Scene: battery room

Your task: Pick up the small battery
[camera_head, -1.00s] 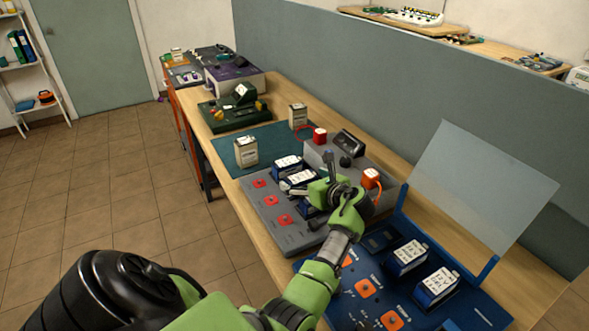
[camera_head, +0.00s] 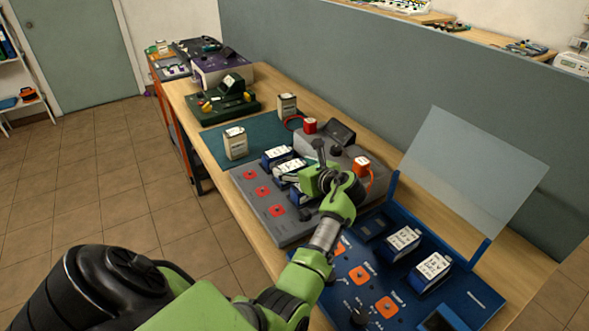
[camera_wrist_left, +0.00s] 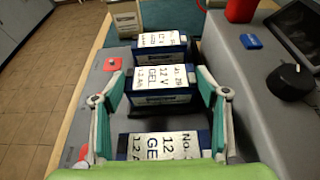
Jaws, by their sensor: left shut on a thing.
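Several small blue batteries with white tops stand in a row on the grey charging unit. My left gripper (camera_wrist_left: 160,88) is shut on the middle battery (camera_wrist_left: 160,78), labelled "12 V GEL", with one finger on each side. In the head view that middle battery (camera_head: 289,168) is partly behind my left gripper (camera_head: 318,172). A farther battery (camera_wrist_left: 159,42) stands behind it, also seen in the head view (camera_head: 276,155). A nearer one (camera_wrist_left: 158,146) is partly cut off by my gripper body. I cannot tell whether the held battery is clear of its slot. My right gripper is not in view.
The grey unit (camera_head: 270,226) has red squares along its front. A blue panel (camera_head: 380,262) with a clear raised lid (camera_head: 475,170) and two batteries lies at right. A cream jar-like block (camera_head: 236,143) stands on a teal mat (camera_head: 212,140). A red block (camera_head: 310,125) is behind.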

